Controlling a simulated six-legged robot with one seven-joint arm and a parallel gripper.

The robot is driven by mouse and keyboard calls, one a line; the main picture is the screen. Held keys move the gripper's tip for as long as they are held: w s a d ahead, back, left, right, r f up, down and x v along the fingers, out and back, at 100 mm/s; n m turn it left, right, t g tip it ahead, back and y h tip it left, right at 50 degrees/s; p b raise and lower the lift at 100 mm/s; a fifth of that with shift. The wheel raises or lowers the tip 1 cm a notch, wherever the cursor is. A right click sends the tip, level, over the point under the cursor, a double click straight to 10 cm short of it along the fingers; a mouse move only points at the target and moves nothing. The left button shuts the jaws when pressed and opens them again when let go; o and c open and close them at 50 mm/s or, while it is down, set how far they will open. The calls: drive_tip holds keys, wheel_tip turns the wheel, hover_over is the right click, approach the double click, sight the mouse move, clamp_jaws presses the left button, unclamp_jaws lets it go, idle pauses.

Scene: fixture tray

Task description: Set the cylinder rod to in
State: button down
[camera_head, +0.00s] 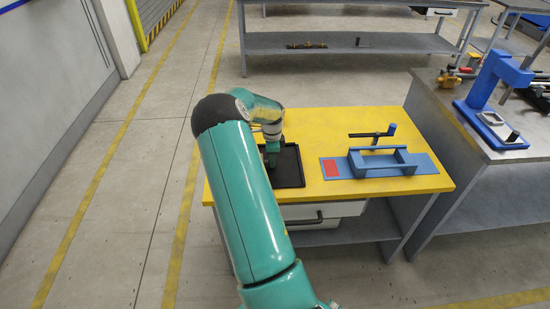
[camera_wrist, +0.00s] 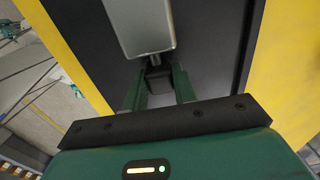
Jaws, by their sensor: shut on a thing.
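In the wrist view the cylinder's pale grey box-shaped body (camera_wrist: 140,26) lies at the top over a dark surface. A short bit of bright rod (camera_wrist: 154,59) shows between the body and a dark block at the rod's end (camera_wrist: 158,80). My gripper (camera_wrist: 160,86) has its two green fingers on either side of this dark end block and is shut on it. In the head view my gripper (camera_head: 272,159) is low at the black tray (camera_head: 291,168) on the yellow table. My arm hides the cylinder there.
A blue fixture (camera_head: 381,161) with a red patch (camera_head: 331,169) and a black-handled bar (camera_head: 374,134) stands right of the tray on the yellow table (camera_head: 330,121). A grey bench (camera_head: 463,143) with a blue press-like device (camera_head: 492,82) is at the right. The floor at left is clear.

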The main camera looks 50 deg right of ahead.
drive_tip(key=c, duration=1.1)
unclamp_jaws()
wheel_tip(320, 180, up, 14)
drive_tip(key=shift+f, duration=0.1)
